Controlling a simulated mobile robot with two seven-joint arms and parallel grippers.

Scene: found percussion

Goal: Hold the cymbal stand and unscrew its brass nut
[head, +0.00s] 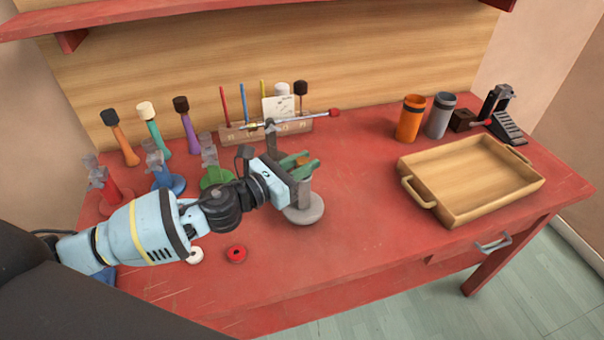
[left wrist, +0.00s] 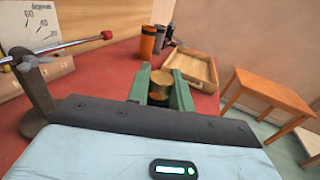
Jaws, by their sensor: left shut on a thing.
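The cymbal stand is a grey post on a round grey base (head: 303,212), standing on the red bench near its middle. My left gripper (head: 301,164) reaches in from the left at the top of this post. Its green fingers are shut on the brass nut (left wrist: 166,79), which shows between the fingertips in the left wrist view. In the head view the fingers and wrist hide much of the nut and upper post. The base looks upright and flat on the bench. My right gripper is in neither view.
A dark post with a red-tipped rod (head: 333,113) stands just behind my gripper. Several coloured stands and mallets are at left, with a red ring (head: 236,254) in front. A wooden tray (head: 420,197) and two cups are at right. The bench's front middle is clear.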

